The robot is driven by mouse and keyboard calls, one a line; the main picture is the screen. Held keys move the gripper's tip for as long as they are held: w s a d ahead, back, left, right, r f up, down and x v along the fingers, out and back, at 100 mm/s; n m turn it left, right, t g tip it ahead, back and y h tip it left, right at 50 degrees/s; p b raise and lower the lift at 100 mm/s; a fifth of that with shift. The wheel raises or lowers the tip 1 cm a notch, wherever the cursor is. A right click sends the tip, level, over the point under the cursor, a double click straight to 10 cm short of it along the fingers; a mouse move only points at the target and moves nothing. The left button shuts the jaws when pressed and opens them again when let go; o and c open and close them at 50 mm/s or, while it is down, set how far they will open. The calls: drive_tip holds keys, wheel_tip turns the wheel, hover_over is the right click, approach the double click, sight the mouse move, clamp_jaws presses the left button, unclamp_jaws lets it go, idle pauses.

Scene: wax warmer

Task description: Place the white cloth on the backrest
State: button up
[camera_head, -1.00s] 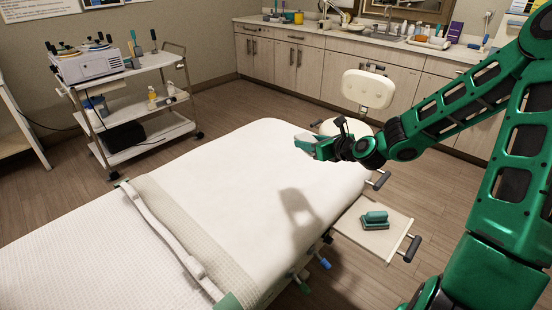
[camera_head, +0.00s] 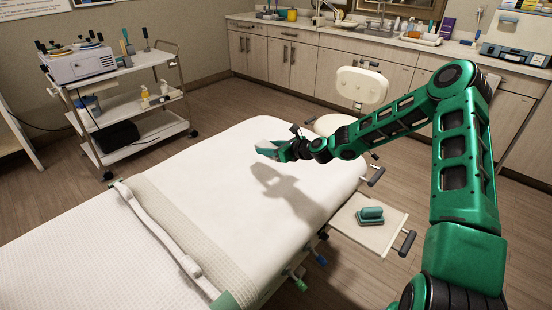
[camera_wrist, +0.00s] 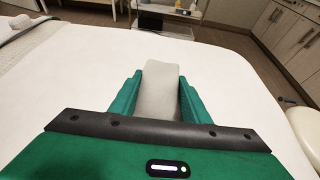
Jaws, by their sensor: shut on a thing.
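My gripper (camera_head: 267,150) is over the white-covered bed (camera_head: 200,180), toward its far right part. In the wrist view, my gripper (camera_wrist: 160,95) has its green fingers on either side of a pale grey-white folded cloth (camera_wrist: 158,88), shut on it. The cloth sticks out beyond the fingertips, above the bed surface. In the head view it is small and mostly hidden by the fingers. I cannot tell for sure which part of the bed is the backrest.
A cream stool (camera_head: 361,85) stands behind my arm. A trolley (camera_head: 130,105) is at the back left.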

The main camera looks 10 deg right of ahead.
drive_tip(key=w+d+f, duration=0.2)
drive_tip(key=d, duration=0.1)
drive_tip(key=shift+w+d+f, duration=0.3)
drive_tip(key=shift+f, duration=2.1)
drive_tip(key=o, duration=1)
drive_tip(key=shift+d+r, duration=0.1)
drive_tip(key=v, duration=1.2)
